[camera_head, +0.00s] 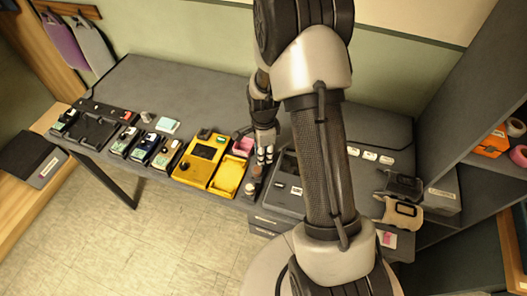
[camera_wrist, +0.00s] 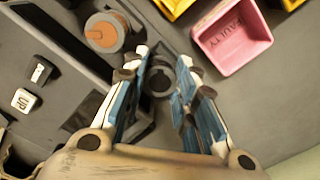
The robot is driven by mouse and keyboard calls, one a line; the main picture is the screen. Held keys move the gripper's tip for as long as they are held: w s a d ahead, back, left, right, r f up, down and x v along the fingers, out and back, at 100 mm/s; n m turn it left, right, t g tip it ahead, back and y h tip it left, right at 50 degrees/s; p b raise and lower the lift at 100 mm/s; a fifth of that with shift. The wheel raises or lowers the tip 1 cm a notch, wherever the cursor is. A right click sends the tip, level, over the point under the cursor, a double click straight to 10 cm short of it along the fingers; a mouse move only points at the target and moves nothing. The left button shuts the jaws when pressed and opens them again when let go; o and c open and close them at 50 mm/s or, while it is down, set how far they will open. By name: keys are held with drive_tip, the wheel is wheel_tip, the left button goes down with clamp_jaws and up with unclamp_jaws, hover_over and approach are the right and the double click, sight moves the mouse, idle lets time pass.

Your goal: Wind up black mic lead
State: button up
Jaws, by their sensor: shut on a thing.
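My gripper (camera_wrist: 168,62) shows in the wrist view with its two blue-padded fingers either side of a dark round knob (camera_wrist: 160,83), and it is shut on that knob. Beside it, up and left, is a grey round spool-like part (camera_wrist: 104,32) with an orange-brown disc on top. In the head view my gripper (camera_head: 265,158) is low over the front of the bench, right of the yellow trays, and its fingertips are small there. I cannot pick out the black mic lead for certain in either view.
A pink tray marked FAULTY (camera_wrist: 232,38) lies close by on the right in the wrist view. White label keys, one reading UP (camera_wrist: 24,100), sit at left. The bench's back left (camera_head: 190,85) is clear.

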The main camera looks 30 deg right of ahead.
drive_tip(key=m, duration=0.4)
drive_tip(key=shift+m, duration=0.3)
drive_tip(key=m, duration=0.4)
drive_tip(key=shift+m, duration=0.4)
drive_tip(key=o, duration=0.8)
drive_tip(key=shift+o, duration=1.2)
